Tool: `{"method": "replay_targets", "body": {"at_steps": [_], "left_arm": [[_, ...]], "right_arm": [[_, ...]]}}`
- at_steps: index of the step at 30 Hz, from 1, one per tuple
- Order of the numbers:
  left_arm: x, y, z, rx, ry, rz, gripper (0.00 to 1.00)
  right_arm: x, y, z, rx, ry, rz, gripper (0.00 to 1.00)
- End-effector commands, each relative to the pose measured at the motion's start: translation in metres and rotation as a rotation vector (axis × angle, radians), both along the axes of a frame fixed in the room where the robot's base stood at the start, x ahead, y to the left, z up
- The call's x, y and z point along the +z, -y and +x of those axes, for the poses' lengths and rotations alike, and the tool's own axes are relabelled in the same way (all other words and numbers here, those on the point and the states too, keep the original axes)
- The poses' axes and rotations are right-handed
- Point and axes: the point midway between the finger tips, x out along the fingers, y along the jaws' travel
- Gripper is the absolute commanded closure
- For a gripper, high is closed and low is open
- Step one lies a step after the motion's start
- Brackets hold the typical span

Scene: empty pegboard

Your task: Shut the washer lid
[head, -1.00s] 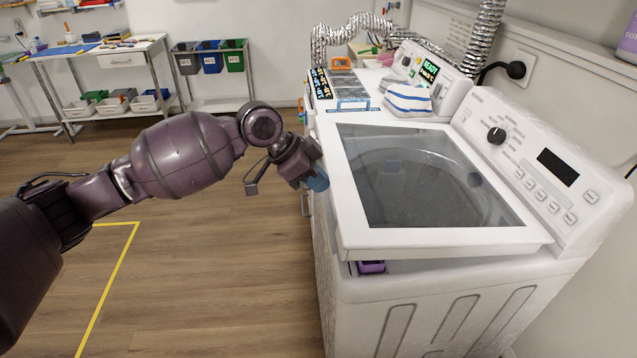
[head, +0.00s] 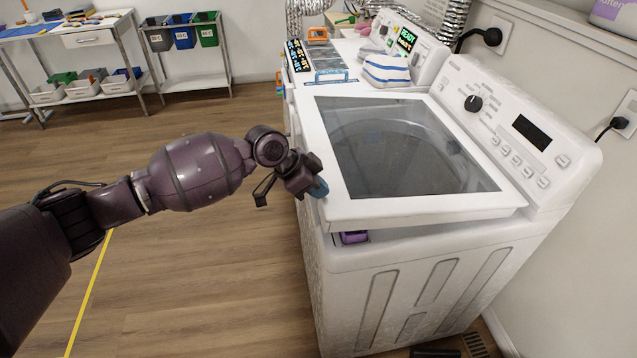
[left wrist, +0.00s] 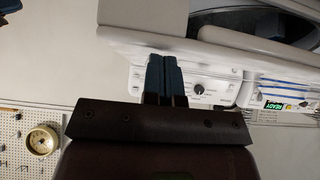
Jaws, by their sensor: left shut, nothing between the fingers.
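The washer (head: 400,290) is white, with its control panel (head: 520,130) at the back right. Its lid (head: 440,207) has a white frame and a dark glass pane. The lid is low but tilted, with a gap under its raised front edge. My left gripper (head: 319,188) is beside the lid's left edge near the front corner, its blue fingertips at about the rim; I cannot tell if they touch. In the left wrist view the fingers (left wrist: 165,76) are together and empty, with the white lid edge just beyond them. My right gripper is out of view.
A purple item (head: 354,237) shows in the gap under the lid. A striped cloth (head: 387,70) lies on the neighbouring machine. Shelves with bins (head: 183,36) stand at the far left. The wooden floor (head: 210,260) left of the washer is clear.

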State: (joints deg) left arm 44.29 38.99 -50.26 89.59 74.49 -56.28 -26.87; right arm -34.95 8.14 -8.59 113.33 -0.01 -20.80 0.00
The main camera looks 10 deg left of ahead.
Motion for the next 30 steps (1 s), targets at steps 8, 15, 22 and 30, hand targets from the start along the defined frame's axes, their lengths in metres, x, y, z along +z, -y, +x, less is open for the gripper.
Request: {"method": "replay_targets", "body": {"at_steps": [8,15,22,30], "left_arm": [[-0.003,-0.001,0.000,0.000,0.001,-0.004,1.00],[-0.035,-0.004,-0.002,-0.001,0.016,-0.054,1.00],[-0.062,-0.007,-0.003,0.000,0.033,-0.100,1.00],[-0.066,-0.008,-0.003,0.000,0.039,-0.112,1.00]], "right_arm": [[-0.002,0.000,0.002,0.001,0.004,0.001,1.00],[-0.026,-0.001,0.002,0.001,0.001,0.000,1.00],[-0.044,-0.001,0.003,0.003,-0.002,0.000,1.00],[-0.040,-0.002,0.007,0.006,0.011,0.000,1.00]]}}
